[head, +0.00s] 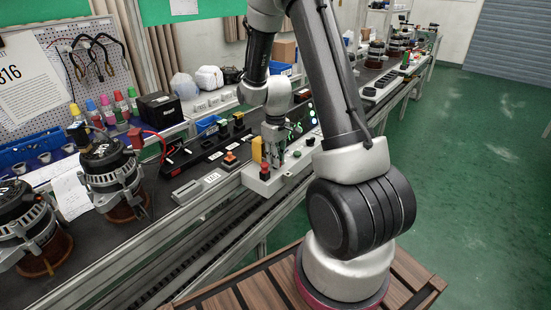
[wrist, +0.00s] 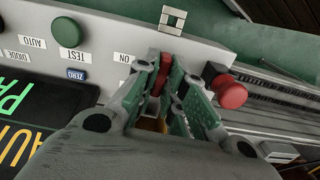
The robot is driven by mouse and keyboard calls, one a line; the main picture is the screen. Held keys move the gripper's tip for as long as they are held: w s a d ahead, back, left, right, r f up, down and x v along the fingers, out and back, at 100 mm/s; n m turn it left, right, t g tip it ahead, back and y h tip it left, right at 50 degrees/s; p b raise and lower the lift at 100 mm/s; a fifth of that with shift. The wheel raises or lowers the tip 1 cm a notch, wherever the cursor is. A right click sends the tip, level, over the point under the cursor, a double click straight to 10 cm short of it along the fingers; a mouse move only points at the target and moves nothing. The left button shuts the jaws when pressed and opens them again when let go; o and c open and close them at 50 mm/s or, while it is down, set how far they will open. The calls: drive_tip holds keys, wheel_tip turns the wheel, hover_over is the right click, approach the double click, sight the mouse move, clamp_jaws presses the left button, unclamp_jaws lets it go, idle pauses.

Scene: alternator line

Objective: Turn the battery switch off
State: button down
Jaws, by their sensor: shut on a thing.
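My gripper (wrist: 172,75) reaches down to a light grey control panel (wrist: 105,35) in the wrist view. Its green-padded fingers are closed around a red switch handle (wrist: 163,72), which I take to be the battery switch. Most of the handle is hidden by the fingers, so its exact angle is hard to tell. An ON label (wrist: 124,58) sits just left of it. In the head view my gripper (head: 273,160) is over the panel (head: 260,185), and the handle cannot be made out there.
A red mushroom button (wrist: 232,95) stands close to the right finger. A green TEST button (wrist: 67,31) and a dark lettered display (wrist: 40,110) lie to the left. In the head view, alternators (head: 112,175) stand on the bench at left. The green floor (head: 470,150) at right is clear.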

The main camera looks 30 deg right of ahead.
drive_tip(key=shift+n, duration=0.4)
drive_tip(key=c, duration=1.5)
unclamp_jaws()
wheel_tip(320, 180, up, 12)
